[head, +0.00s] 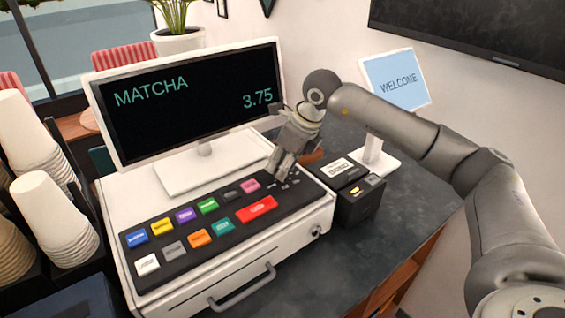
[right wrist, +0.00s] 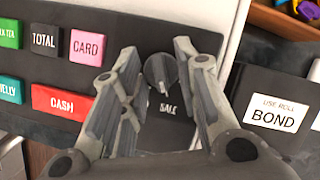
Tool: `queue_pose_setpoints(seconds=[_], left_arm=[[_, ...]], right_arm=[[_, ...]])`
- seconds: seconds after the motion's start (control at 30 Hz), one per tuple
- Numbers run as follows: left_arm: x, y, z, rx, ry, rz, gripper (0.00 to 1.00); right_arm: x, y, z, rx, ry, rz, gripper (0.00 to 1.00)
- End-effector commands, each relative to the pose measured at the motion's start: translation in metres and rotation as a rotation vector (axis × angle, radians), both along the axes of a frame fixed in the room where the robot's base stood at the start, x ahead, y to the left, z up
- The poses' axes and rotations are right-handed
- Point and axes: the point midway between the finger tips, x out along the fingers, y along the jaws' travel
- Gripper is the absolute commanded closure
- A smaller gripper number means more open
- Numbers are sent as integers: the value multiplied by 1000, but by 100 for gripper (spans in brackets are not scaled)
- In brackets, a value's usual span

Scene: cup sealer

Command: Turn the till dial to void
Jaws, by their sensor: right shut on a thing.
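The till (head: 215,265) has a black key panel with coloured keys. The till dial (right wrist: 160,70) is a dark round knob in the right wrist view, with a light mark on its lower side towards the printed word SALE (right wrist: 168,108). No VOID label is readable. My right gripper (head: 279,172) points down at the panel's far right end; it also shows in the right wrist view (right wrist: 158,62), its fingers shut on the dial from both sides. In the head view the gripper hides the dial. My left gripper is out of view.
The till screen (head: 190,100) reading MATCHA 3.75 stands just behind and left of my right gripper. A black printer (head: 355,203) sits right of the till, with a WELCOME sign (head: 397,82) behind it. Cup stacks (head: 55,215) stand at the left.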

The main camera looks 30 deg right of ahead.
Motion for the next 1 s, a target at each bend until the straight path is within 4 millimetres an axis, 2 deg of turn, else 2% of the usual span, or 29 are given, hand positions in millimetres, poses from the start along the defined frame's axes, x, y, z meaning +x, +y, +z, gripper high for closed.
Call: queue_pose_setpoints(seconds=[0.27,0.47,1.0], left_arm=[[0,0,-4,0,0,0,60],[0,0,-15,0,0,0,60],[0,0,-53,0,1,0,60]], right_arm=[[0,0,0,0,-2,-25,95],[0,1,-2,-1,-4,-117,95],[0,4,-1,2,-7,-554,95]])
